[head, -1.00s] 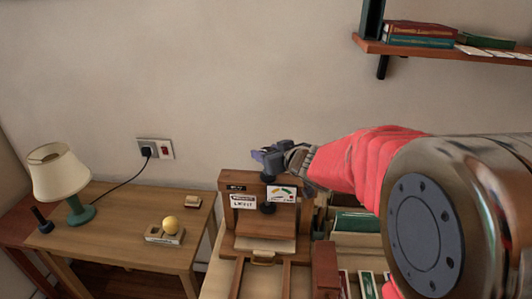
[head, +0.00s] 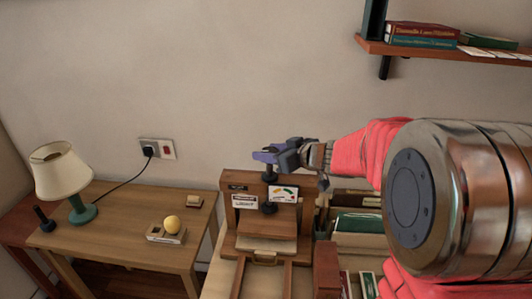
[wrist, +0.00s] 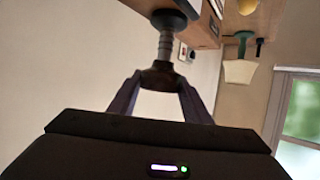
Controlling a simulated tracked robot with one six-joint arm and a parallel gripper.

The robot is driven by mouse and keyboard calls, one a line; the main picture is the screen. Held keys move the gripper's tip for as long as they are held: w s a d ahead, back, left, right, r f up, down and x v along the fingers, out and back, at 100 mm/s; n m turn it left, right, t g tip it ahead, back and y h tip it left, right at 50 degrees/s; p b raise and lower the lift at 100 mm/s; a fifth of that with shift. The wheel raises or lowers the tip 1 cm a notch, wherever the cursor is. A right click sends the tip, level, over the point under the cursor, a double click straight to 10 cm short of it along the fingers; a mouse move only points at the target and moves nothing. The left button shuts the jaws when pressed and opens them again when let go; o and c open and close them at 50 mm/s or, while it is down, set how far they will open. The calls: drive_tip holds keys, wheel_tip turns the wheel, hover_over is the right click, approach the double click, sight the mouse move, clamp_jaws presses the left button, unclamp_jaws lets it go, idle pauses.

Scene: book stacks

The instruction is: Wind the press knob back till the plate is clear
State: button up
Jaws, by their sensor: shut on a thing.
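The wooden press (head: 231,217) stands on a table at the lower middle of the head view. Its dark screw (head: 270,174) rises from the top beam, and a dark round foot (head: 268,208) hangs below the beam. A wooden plate (head: 265,244) lies lower in the frame; I cannot tell its exact gap from the foot. My gripper (head: 265,156) is above the beam. The wrist view shows my gripper (wrist: 158,84) shut on the dark knob (wrist: 160,76) at the screw's end, one finger each side. The fingers hide the knob in the head view.
File boxes (head: 357,224) stand right of the press. A wall shelf (head: 440,50) with books is at upper right.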

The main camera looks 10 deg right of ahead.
drive_tip(key=n+g+y, duration=0.2)
drive_tip(key=n, duration=0.1)
drive_tip(key=shift+d+f+y, duration=0.15)
drive_tip(key=shift+d+y, duration=0.15)
drive_tip(key=shift+y, duration=0.1)
drive_tip(key=shift+n+g+y, duration=1.1)
drive_tip(key=shift+n+g, duration=0.6)
drive_tip(key=shift+g, duration=0.1)
drive_tip(key=o, duration=1)
drive_tip(key=shift+a, duration=0.15)
